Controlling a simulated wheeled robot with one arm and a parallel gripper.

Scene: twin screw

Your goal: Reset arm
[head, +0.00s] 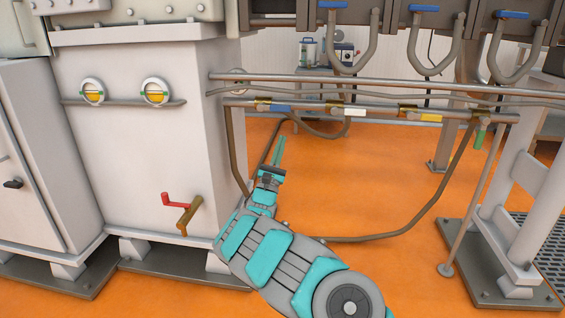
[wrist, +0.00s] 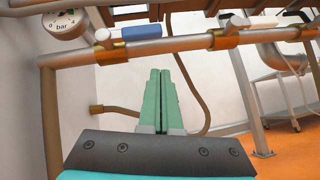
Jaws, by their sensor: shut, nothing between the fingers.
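My gripper (head: 277,152) is in the middle of the head view, at the end of my outstretched teal and grey arm. Its two green fingers point up and away, beside the right side of the large white cabinet (head: 135,150). In the wrist view my gripper (wrist: 159,72) has its fingers side by side and shut, with nothing between them. The fingertips lie just below a horizontal pipe (wrist: 175,45) in that view. Whether they touch it I cannot tell.
A pressure gauge (wrist: 63,24) is at the upper left of the wrist view. A red-handled valve (head: 180,203) sticks out of the cabinet front. Pipes with blue valve handles (head: 424,8) hang at the upper right. A dark hose (head: 385,236) loops over the orange floor (head: 350,185), which is otherwise clear there.

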